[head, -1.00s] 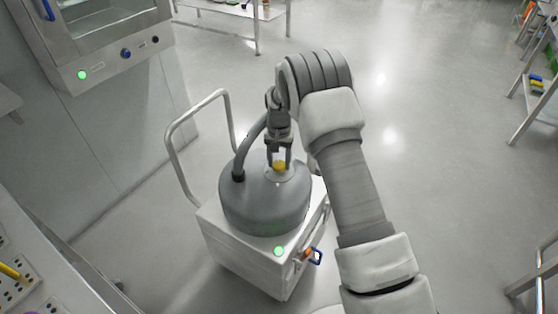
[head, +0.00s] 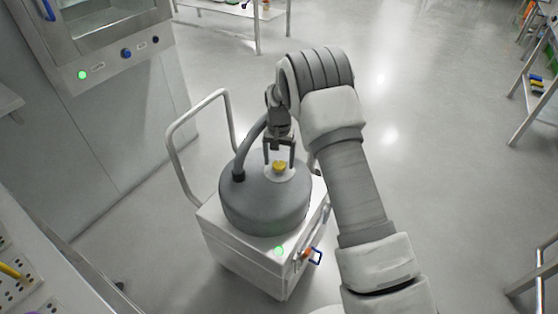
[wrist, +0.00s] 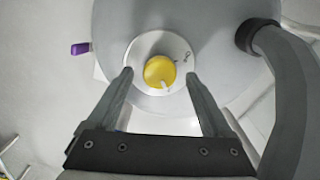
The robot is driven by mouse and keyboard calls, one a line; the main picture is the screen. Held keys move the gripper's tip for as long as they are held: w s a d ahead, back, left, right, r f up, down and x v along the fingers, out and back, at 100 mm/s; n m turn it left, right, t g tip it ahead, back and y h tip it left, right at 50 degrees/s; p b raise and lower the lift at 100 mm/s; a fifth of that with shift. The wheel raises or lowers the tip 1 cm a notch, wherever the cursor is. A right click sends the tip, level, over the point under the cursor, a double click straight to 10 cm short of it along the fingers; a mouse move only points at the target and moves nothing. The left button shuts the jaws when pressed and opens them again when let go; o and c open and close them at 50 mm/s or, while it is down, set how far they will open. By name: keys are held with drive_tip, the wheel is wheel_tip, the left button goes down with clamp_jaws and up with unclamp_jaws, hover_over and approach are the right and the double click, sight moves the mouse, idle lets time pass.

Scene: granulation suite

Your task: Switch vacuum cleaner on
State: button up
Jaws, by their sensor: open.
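The vacuum cleaner (head: 262,205) has a grey round top on a white wheeled box with a tube handle. A yellow knob (head: 279,166) sits on a pale round plate on its top. In the wrist view the yellow knob (wrist: 160,72) shows a white pointer mark toward the lower right, and small marks on the plate around it. My gripper (head: 279,156) is open above the knob, pointing down. In the wrist view its fingers (wrist: 159,76) stand on either side of the knob, apart from it. A green light (head: 279,251) glows on the box's front corner.
A grey hose (head: 248,147) rises from the top beside my gripper; it also shows in the wrist view (wrist: 292,90). The tube handle (head: 170,150) stands at the left. A steel cabinet (head: 100,60) is at the back left.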

wheel_tip(320, 180, up, 17)
drive_tip(key=p, duration=0.3)
drive_tip(key=shift+f, duration=0.1)
wheel_tip(320, 180, up, 10)
drive_tip(key=t, duration=0.1)
hover_over(279, 164)
drive_tip(key=s+d, duration=0.4)
drive_tip(key=s, duration=0.2)
drive_tip(key=s+d+r+n+t, duration=0.15)
drive_tip(key=s+d+r, duration=0.25)
drive_tip(key=s+r, duration=0.45)
drive_tip(key=s+d+n+t, duration=0.2)
drive_tip(key=s+d+t, duration=0.15)
drive_tip(key=s, duration=1.75)
wheel_tip(279, 164, up, 12)
drive_tip(key=p, duration=1.3)
drive_tip(key=shift+d+r, duration=0.25)
drive_tip(key=shift+d, duration=0.2)
